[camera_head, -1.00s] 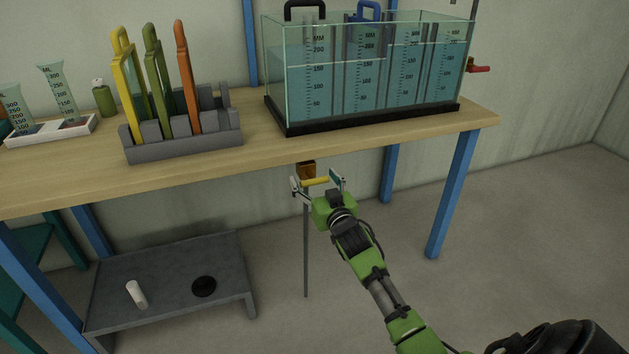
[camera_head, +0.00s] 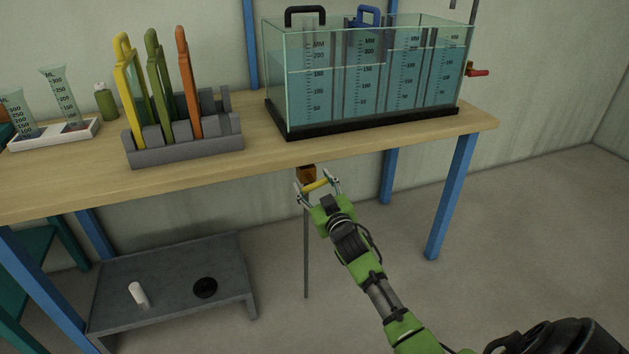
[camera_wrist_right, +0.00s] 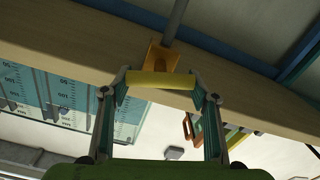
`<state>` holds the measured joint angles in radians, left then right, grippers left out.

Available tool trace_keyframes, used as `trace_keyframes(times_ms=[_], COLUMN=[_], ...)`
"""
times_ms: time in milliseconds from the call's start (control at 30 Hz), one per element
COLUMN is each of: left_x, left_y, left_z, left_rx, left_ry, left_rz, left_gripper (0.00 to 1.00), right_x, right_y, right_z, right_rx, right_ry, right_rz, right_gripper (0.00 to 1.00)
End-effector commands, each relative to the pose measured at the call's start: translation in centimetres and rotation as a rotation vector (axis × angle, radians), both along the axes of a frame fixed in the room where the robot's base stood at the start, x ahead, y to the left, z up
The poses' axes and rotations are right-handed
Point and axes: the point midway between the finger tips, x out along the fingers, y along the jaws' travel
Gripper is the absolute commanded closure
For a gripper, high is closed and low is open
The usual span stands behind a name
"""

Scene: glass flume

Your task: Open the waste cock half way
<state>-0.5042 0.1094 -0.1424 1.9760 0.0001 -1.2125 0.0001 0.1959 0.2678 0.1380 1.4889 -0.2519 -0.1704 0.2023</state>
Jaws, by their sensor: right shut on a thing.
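The waste cock has an orange-brown body (camera_head: 306,173) under the table's front edge, with a thin grey pipe (camera_head: 306,245) running down below it. Its yellow bar handle (camera_head: 317,186) is in front of the body and slants up to the right in the head view. My right gripper (camera_head: 315,184) is at the handle, a finger at each end, shut on it. In the right wrist view the yellow handle (camera_wrist_right: 160,80) lies between the fingertips, with the orange body (camera_wrist_right: 162,56) behind it. My left gripper is not in view.
A glass flume (camera_head: 370,75) with water and graduated scales stands on the wooden table (camera_head: 255,138). A grey rack (camera_head: 185,148) holds yellow, green and orange gates. A red-handled tap (camera_head: 478,72) is at the right. A low grey bench (camera_head: 170,275) stands below.

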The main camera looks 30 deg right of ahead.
Motion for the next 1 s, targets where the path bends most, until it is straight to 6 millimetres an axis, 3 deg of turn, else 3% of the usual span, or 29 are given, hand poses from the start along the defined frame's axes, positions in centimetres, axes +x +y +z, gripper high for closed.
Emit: trace_keyframes(times_ms=[200, 400, 1000], left_x=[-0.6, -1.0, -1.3], left_y=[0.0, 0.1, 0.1], left_z=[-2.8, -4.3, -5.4], left_rx=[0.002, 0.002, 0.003], left_ry=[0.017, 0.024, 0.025], left_rz=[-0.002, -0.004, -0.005], left_gripper=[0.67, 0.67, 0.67], right_x=[0.0, 0.1, 0.1], right_y=[0.1, 0.2, 0.3], right_z=[0.2, 0.0, -0.1], right_rx=[-0.172, -0.302, -0.439], right_ry=[0.040, 0.073, 0.103], right_rz=[0.000, 0.000, 0.001], right_gripper=[0.67, 0.67, 0.67])
